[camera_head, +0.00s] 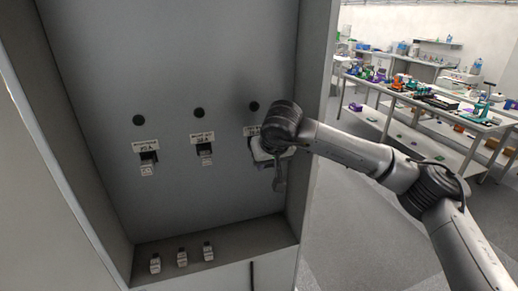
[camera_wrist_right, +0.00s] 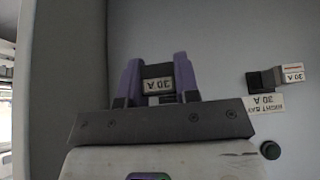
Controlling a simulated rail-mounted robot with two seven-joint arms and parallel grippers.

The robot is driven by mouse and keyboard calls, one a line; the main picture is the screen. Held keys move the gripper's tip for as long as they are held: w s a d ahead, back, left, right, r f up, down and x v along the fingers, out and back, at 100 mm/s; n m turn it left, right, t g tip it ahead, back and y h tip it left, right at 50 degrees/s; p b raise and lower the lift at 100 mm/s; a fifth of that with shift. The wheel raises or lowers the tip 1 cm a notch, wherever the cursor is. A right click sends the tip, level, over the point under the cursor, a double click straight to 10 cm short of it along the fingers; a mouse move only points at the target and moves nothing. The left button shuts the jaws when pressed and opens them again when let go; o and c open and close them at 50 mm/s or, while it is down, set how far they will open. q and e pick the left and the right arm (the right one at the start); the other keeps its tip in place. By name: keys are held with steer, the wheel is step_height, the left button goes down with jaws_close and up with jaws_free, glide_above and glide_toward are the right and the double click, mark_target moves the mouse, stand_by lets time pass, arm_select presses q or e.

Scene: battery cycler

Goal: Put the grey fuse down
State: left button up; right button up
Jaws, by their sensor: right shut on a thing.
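My right gripper (camera_head: 279,182) is in front of the right part of the grey cabinet, below and beside the right bay. In the right wrist view the gripper (camera_wrist_right: 157,72) has its two purple fingers shut on a dark grey fuse (camera_wrist_right: 157,71) with a pale label that reads 30 A upside down. The fuse is between the fingertips, with the cabinet wall behind it; whether it touches anything there I cannot tell. In the head view the wrist and fingers hide it. My left gripper is not in view.
The left bay (camera_head: 148,158) and middle bay (camera_head: 205,150) sit in the cabinet's back panel. The right bay (camera_wrist_right: 265,80) shows beside the gripper. Several small pale blocks (camera_head: 182,258) stand on the cabinet's bottom ledge (camera_head: 235,236). Cluttered lab benches (camera_head: 425,98) stand farther right.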

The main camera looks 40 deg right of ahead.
stand_by(0.7)
steer(key=shift+m, duration=0.3)
steer(key=shift+w+r+h, duration=0.1)
steer(key=shift+h, duration=0.2)
steer(key=s+a+f+n+y, duration=0.15)
steer(key=s+a, duration=0.35)
steer(key=a, duration=0.6)
steer(key=s+a+f+n+y, duration=0.1)
steer(key=s+a+f+n, duration=0.1)
steer(key=s+a+f, duration=0.35)
steer(key=s+a+f+n, duration=0.1)
steer(key=s+a+f, duration=0.1)
steer(key=f, duration=0.6)
step_height(320, 180, up, 17)
steer(key=p, duration=1.6)
steer(key=shift+w+d, duration=0.3)
steer(key=shift+r, duration=0.1)
